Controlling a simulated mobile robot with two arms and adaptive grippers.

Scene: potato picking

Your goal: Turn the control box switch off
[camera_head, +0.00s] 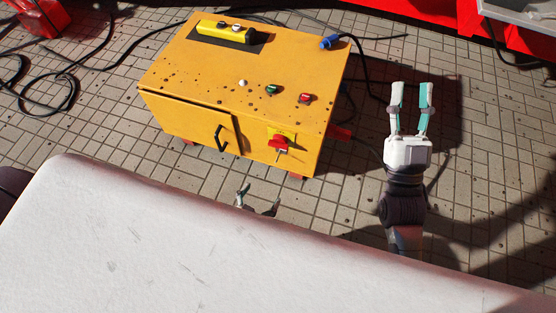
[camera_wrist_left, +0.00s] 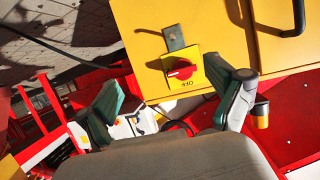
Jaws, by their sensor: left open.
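The yellow control box (camera_head: 190,75) stands on the tiled floor. Its red rotary switch (camera_head: 280,143) sits on a yellow plate on the front face, right of the black handle. In the left wrist view the red knob (camera_wrist_left: 180,72) shows close up, with an upside-down label by it; its white mark points left. My left gripper (camera_head: 258,199) is open and empty in front of the box, below the switch, mostly hidden by the white surface. In the wrist view its fingers (camera_wrist_left: 168,80) are spread, apart from the knob. My right gripper (camera_head: 411,90) is open and empty, right of the box.
A white scuffed surface (camera_head: 160,230) fills the foreground. On the box top are a yellow button unit (camera_head: 227,33), green (camera_head: 272,89) and red (camera_head: 305,98) parts, and a blue plug (camera_head: 329,42). Black cables (camera_head: 60,80) lie at left. Red machinery borders the top right.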

